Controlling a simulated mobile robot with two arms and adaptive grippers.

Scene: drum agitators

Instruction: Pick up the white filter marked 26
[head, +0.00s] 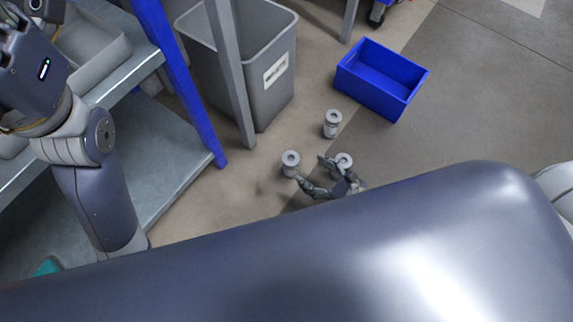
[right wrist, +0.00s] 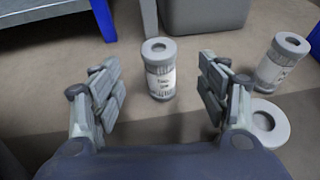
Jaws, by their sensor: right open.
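Three pale grey-white cylindrical filters with a hole in the top stand on the floor. One filter (head: 290,164) is at the left, one (head: 332,124) is farther back, and one (head: 344,159) is partly behind my right gripper (head: 311,170). In the right wrist view my right gripper (right wrist: 160,88) is open and empty. The left filter (right wrist: 160,72) stands upright ahead, centred between its fingers and apart from them. The other two filters (right wrist: 281,62) (right wrist: 264,123) are to its right. The labels are too small to read, so I cannot tell which is 26. My left gripper is only partly visible at the top left.
A grey bin (head: 262,75) stands behind the filters, and an empty blue crate (head: 382,80) lies to the back right. A metal shelf with blue posts (head: 180,80) is at the left. Open floor lies right of the crate.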

